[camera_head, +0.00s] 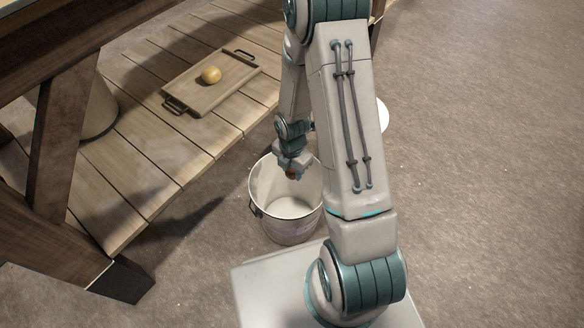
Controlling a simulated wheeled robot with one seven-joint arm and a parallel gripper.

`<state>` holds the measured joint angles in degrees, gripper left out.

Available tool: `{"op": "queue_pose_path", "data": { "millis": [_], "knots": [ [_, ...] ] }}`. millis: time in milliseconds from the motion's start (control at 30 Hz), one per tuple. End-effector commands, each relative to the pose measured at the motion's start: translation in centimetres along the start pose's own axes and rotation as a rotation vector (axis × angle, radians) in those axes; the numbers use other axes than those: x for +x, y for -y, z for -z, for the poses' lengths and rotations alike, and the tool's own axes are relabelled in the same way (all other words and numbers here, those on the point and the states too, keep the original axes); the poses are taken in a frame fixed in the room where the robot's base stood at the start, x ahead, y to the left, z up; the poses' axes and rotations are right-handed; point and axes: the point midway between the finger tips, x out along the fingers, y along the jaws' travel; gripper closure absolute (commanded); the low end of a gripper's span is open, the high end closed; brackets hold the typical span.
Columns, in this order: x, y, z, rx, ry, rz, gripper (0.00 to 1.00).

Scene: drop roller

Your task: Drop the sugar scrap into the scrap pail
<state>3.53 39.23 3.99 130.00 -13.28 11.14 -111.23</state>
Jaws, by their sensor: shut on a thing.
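My gripper (292,172) points down over the scrap pail. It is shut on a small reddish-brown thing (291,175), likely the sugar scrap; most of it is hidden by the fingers. The scrap pail (257,186) is a pale metal bucket with a dark side handle, standing upright on the floor. Its open mouth faces up and its visible inside looks empty. The held thing appears above the mouth, near the far part of the opening; its exact height cannot be told. My arm hides the pail's right side.
A wooden slatted shelf (152,150) with dark legs stands at the left. On it is a wooden tray (190,92) holding a yellow round fruit (211,75). A pale container (100,112) stands behind a leg. A white round thing (383,117) is partly behind my arm. Floor at right is clear.

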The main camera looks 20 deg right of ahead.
Motion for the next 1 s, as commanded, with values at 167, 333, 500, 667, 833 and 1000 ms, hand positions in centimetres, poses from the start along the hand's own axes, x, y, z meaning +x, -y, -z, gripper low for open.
{"op": "queue_pose_path", "data": {
  "millis": [167,333,500,667,833,1000],
  "knots": [
    [1.8,-0.1,0.0,-0.002,0.000,-0.001,0.87],
    [1.8,-0.1,0.0,-0.001,0.000,-0.001,0.87],
    [1.7,0.0,0.0,0.000,0.000,-0.001,0.52],
    [1.7,0.0,0.0,-0.001,0.000,-0.001,0.40],
    [1.6,0.0,0.0,0.000,0.000,-0.001,0.40],
    [-0.2,-0.1,-0.1,0.000,0.001,-0.003,0.40]
  ]
}}
